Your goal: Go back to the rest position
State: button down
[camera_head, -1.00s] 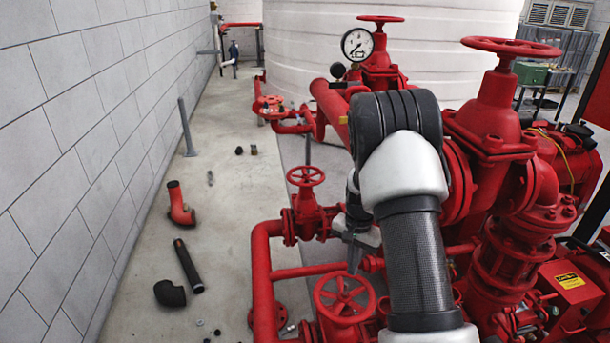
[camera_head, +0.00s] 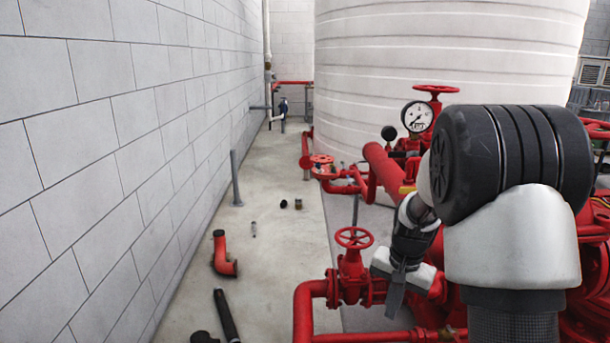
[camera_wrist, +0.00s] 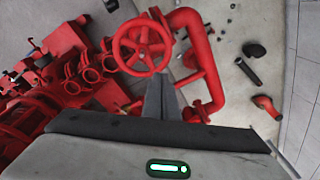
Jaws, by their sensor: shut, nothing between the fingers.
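My gripper (camera_head: 394,292) hangs fingers-down over the red pipework in the head view, to the left of my bent arm. In the wrist view my gripper's fingers (camera_wrist: 160,97) are together with nothing between them. A red handwheel valve (camera_head: 353,238) stands just left of the gripper in the head view. In the wrist view a red handwheel (camera_wrist: 142,45) lies just beyond the fingertips; I cannot tell whether it is the same one. The gripper appears apart from both. My arm hides much of the pumpset on the right.
A pressure gauge (camera_head: 417,116) stands behind my arm, before the large white tank (camera_head: 430,60). A block wall (camera_head: 100,150) runs along the left. Loose pipe pieces, including a red elbow (camera_head: 222,255) and a black pipe (camera_head: 226,316), lie on the otherwise open floor (camera_head: 275,270).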

jog(key=s+a+r+n+t, duration=0.2)
jog(key=s+a+r, duration=0.1)
jog(key=s+r, duration=0.55)
jog(key=s+a+r+n+t, duration=0.1)
jog(key=s+a+r+n, duration=0.15)
jog(key=s+r, duration=0.55)
jog(key=s+r+n+t, duration=0.1)
jog(key=s+r+n, duration=0.15)
jog(key=s, duration=0.55)
notch_tip(320, 180, up, 16)
jog(key=p, duration=1.5)
jog(key=shift+s+a, duration=0.2)
jog(key=shift+a, duration=0.15)
jog(key=shift+d+f, duration=0.1)
